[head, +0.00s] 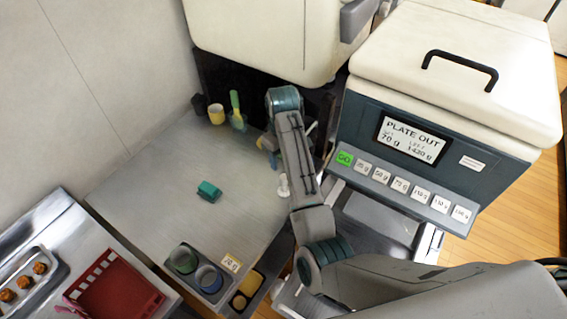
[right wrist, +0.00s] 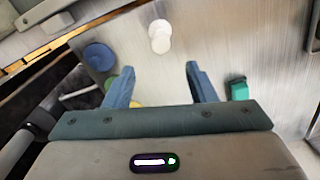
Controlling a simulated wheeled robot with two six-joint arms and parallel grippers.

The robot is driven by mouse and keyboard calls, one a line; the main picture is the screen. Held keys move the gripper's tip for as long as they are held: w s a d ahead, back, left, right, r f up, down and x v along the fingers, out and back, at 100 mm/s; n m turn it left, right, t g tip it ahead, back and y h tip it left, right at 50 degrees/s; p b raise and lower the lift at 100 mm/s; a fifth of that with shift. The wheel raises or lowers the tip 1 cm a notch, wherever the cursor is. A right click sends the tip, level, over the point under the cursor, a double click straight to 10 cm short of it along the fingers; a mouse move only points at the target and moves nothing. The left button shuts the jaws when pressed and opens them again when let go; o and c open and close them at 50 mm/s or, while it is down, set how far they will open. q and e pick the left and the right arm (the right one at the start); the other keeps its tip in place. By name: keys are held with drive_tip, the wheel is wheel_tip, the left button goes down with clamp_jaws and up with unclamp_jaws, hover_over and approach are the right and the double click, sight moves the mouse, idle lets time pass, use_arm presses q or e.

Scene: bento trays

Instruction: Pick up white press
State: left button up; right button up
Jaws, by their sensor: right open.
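The white press (head: 283,187) stands on the grey metal table, close to the right arm in the head view. In the right wrist view the white press (right wrist: 160,36) is seen from above, beyond the gap between the fingertips. My right gripper (head: 269,150) is partly hidden by its own arm in the head view. In the right wrist view its two blue fingers (right wrist: 158,72) are apart with nothing between their tips. The press is apart from the fingers. My left gripper is in neither view.
A teal block (head: 208,191) lies mid-table (head: 160,180). Yellow (head: 216,113) and black cups and a green-handled tool (head: 236,110) stand at the back. A bin with round containers (head: 208,280) is in front. A weighing machine (head: 410,150) stands right; a red basket (head: 115,290) is front left.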

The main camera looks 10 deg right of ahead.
drive_tip(key=shift+s+a+f+p, duration=0.1)
drive_tip(key=shift+s+f+p, duration=0.05)
drive_tip(key=shift+p, duration=0.15)
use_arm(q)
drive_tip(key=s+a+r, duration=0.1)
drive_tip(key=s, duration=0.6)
use_arm(e)
drive_tip(key=f, duration=0.2)
drive_tip(key=f+p, duration=0.1)
drive_tip(key=shift+s+f, duration=0.1)
drive_tip(key=shift+s, duration=0.15)
drive_tip(key=shift+w+f, duration=0.1)
drive_tip(key=shift+f, duration=0.25)
drive_tip(key=f+p, duration=0.2)
drive_tip(key=f, duration=0.2)
drive_tip(key=shift+d+p, duration=0.2)
drive_tip(key=shift+p, duration=0.15)
drive_tip(key=shift+f, duration=0.7)
drive_tip(key=c, duration=0.9)
clamp_jaws()
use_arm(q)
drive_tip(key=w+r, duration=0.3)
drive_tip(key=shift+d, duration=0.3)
